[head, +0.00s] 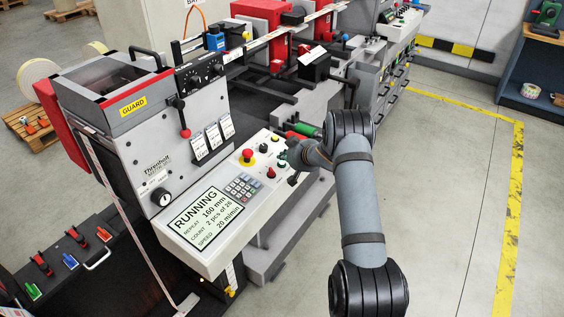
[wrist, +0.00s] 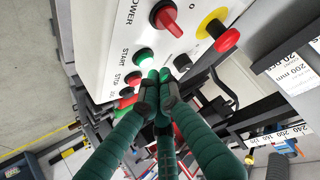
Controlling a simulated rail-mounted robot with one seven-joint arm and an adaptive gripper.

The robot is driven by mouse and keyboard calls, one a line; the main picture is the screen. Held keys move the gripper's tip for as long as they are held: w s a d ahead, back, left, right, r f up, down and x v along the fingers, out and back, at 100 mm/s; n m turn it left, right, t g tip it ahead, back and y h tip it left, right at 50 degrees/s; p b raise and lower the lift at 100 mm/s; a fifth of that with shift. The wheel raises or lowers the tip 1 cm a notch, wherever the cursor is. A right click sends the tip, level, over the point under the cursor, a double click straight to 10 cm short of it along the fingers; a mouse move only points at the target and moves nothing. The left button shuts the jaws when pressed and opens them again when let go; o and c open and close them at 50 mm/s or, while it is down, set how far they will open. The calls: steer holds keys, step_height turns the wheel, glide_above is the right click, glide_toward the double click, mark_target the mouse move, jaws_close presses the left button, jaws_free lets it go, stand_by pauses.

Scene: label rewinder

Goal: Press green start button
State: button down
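The green START button (wrist: 143,55) is on the white control panel (wrist: 100,45) in the wrist view, and it also shows in the head view (head: 283,162) beside my wrist. My gripper (wrist: 158,77) has green-sleeved fingers with their tips close together, shut and empty. The tips lie just below and to the right of the START button in the wrist view. They look apart from its cap; whether they touch the panel I cannot tell. A red STOP button (wrist: 133,78) sits next to START. The display (head: 207,216) reads RUNNING. In the head view my wrist mostly hides the fingers.
The red POWER knob (wrist: 165,18), a black button (wrist: 182,60) and the yellow-ringed red emergency stop (wrist: 221,35) are close by. A keypad (head: 242,187) is beside the display. Floor to the right is open, with a yellow line (head: 516,170).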

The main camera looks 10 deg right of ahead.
steer(key=shift+s+d+r+p, duration=0.15)
steer(key=shift+r+p, duration=0.95)
steer(key=shift+r, duration=0.15)
steer(key=shift+s+d+r+p, duration=0.1)
steer(key=shift+d+r+p, duration=0.05)
steer(key=shift+r+p, duration=1)
step_height(320, 180, up, 4)
steer(key=p, duration=0.2)
steer(key=shift+s+d+p, duration=0.15)
steer(key=shift+p, duration=0.2)
steer(key=shift+f, duration=0.15)
